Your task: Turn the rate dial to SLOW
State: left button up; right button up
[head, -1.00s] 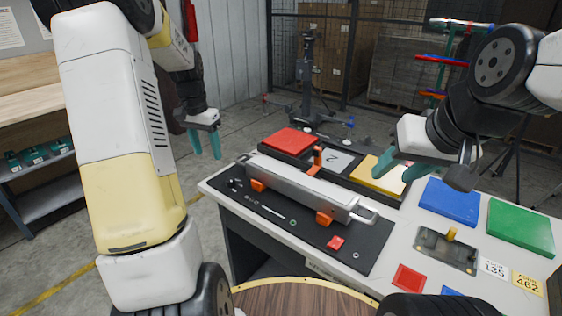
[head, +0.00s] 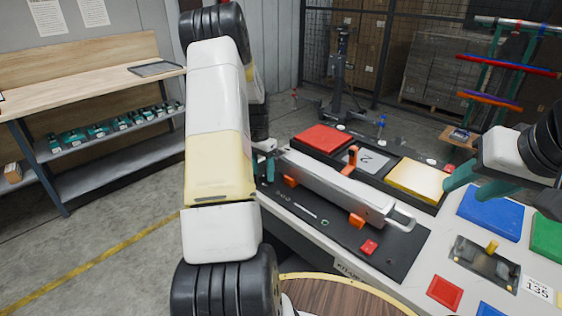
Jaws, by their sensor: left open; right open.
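No label reading SLOW is legible, so I cannot tell for sure which part is the rate dial. A black panel (head: 378,255) with small controls lies along the front of the worktable. Its left end, where small dark knobs showed earlier, is mostly behind my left arm. A dark plate with a yellow knob (head: 491,247) sits at the table's right. My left gripper (head: 268,162) is open near the panel's left end, largely hidden by my arm; contact cannot be seen. My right gripper (head: 480,182) is open and empty above the table, near the yellow pad.
A long grey bar (head: 330,185) with orange clips lies behind the panel's controls. Red (head: 323,139), yellow (head: 418,180) and blue (head: 490,214) pads lie around it. A red button (head: 369,247) is at the panel's right. A wooden bench (head: 75,90) stands left, with clear floor before it.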

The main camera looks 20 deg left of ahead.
pick_arm(q)
jog(key=shift+f, duration=0.1)
grip_shut()
jog(key=shift+n, duration=0.3)
jog(key=n, duration=0.5)
jog(key=shift+s, duration=0.1)
jog(key=n, duration=0.6)
jog(key=shift+n+t, duration=0.3)
jog(key=shift+n, duration=0.1)
jog(key=n, duration=0.6)
jog(key=shift+s, duration=0.1)
jog(key=n, duration=0.5)
jog(key=shift+n+y, duration=0.3)
jog(key=shift+y, duration=0.1)
